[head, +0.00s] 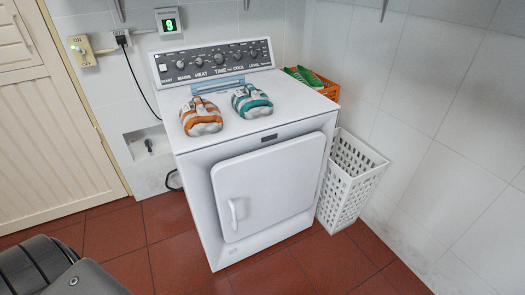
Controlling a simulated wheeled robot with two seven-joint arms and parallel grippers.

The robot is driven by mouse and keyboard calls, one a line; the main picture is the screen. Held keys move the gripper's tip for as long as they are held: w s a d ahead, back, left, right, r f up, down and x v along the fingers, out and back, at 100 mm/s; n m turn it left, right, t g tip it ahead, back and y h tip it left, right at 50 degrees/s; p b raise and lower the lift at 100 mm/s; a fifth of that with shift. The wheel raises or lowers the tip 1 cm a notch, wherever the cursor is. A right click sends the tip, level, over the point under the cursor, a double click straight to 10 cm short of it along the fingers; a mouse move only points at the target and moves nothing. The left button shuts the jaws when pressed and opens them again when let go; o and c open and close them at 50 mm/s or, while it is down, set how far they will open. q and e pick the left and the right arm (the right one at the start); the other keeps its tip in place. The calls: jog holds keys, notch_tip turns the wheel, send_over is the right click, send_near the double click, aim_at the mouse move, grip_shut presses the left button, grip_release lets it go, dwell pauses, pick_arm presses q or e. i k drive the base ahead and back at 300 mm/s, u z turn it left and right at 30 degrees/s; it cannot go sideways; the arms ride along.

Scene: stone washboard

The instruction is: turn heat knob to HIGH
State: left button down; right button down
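A white front-door machine (270,190) like a dryer stands by the wall, with a dark control panel (213,61) at its back edge. The heat knob (199,61) is a small round knob on this panel above the word HEAT, between the MAINS knob (180,64) and the TIME knob (219,58). Its pointer and any HIGH mark are too small to read. Neither of my grippers is in view, and nothing touches the knob.
Orange (200,117) and teal (251,101) striped items lie on the machine top in front of the panel. A white perforated basket (350,178) and an orange crate (315,82) stand at right. A wall switch (82,50) and cream door (50,130) are at left.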

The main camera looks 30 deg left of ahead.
aim_at(198, 61)
jog(key=z, duration=0.2)
jog(key=k, duration=1)
jog(key=u, duration=1.05)
jog(key=i, duration=0.5)
jog(key=u, duration=1.45)
jog(key=i, duration=2)
